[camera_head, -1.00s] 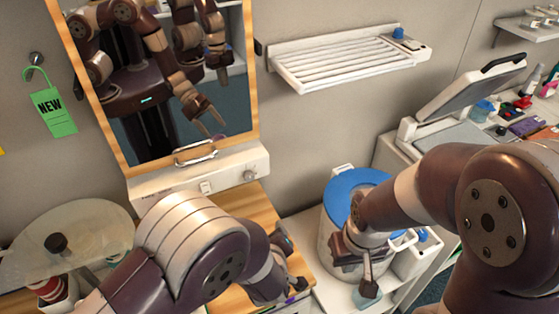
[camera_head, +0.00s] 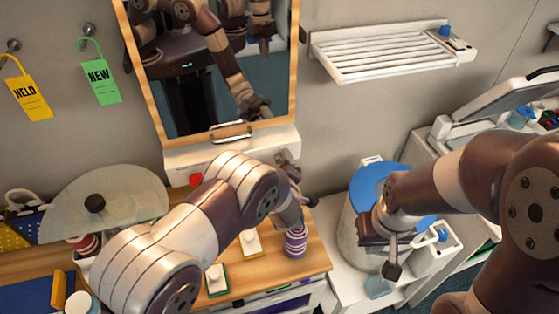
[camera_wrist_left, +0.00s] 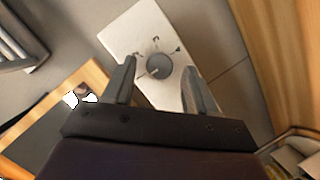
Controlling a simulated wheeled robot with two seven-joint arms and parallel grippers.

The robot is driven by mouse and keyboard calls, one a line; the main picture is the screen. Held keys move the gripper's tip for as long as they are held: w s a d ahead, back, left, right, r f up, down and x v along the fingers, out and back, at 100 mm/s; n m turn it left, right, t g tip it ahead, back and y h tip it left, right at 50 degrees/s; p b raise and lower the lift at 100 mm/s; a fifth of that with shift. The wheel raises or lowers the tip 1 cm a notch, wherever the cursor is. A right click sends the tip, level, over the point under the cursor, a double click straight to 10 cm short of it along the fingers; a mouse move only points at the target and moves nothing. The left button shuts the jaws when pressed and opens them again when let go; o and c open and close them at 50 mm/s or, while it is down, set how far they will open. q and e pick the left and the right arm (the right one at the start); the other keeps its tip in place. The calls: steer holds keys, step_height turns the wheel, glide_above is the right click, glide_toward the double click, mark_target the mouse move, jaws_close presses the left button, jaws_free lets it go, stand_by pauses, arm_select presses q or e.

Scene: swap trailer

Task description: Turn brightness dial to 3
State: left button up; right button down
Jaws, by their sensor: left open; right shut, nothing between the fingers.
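The brightness dial (camera_wrist_left: 159,66) is a round grey knob on a white panel (camera_wrist_left: 140,38) in the left wrist view. Small dark marks surround it, too blurred to read, and a pale line shows on its lower left. My left gripper (camera_wrist_left: 161,72) is open, with one finger on each side of the dial. I cannot tell whether the fingers touch it. In the head view my left gripper (camera_head: 286,162) is at the right end of the white panel (camera_head: 185,158) under the mirror and hides the dial. My right gripper (camera_head: 390,262) is shut and empty.
The mirror (camera_head: 215,70) has a wooden frame and stands above the panel. A purple striped object (camera_head: 296,240) and small blocks stand on the wooden desk (camera_head: 310,262) below. A blue-lidded bin (camera_head: 372,182) is beside my right arm. A white rack (camera_head: 390,52) hangs on the wall.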

arm_select(q)
steer(key=shift+w+d+f, duration=0.15)
steer(key=shift+w+d, duration=0.05)
steer(key=shift+d, duration=0.05)
steer(key=shift+a, duration=0.1)
steer(key=c, duration=1.1)
steer(key=shift+o, duration=0.2)
